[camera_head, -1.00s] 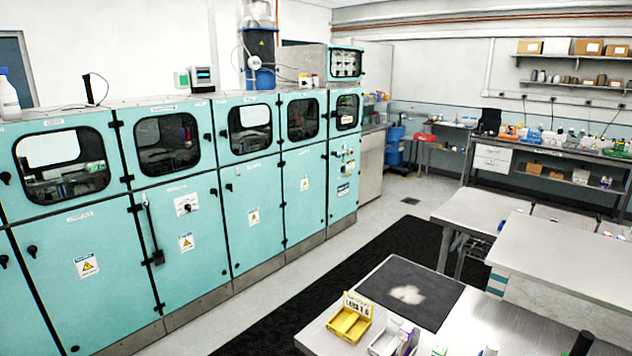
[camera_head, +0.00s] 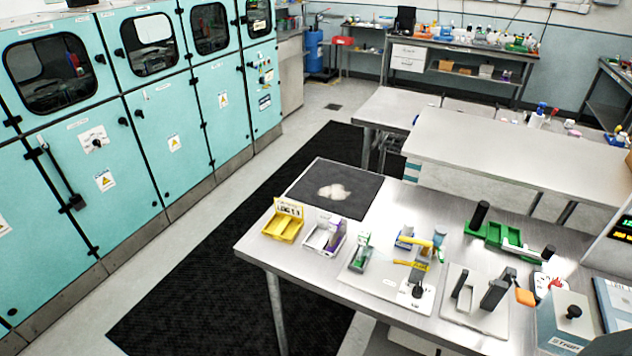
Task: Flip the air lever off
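I cannot tell for certain which part is the air lever. A small fixture with a yellow bar-like handle (camera_head: 420,242) and blue parts stands on the steel bench (camera_head: 262,262) at the right. A second yellow piece (camera_head: 411,265) lies just in front of it. Close by is a white block with a black knob (camera_head: 417,292). Neither of my grippers is in view.
A yellow bin (camera_head: 284,222) and a white bin (camera_head: 325,236) stand at the bench's left end. Green fixtures (camera_head: 492,232), a grey press-like device (camera_head: 490,295) and a box with a black knob (camera_head: 568,325) fill its right. Dark floor matting (camera_head: 200,300) lies clear between cabinets and bench.

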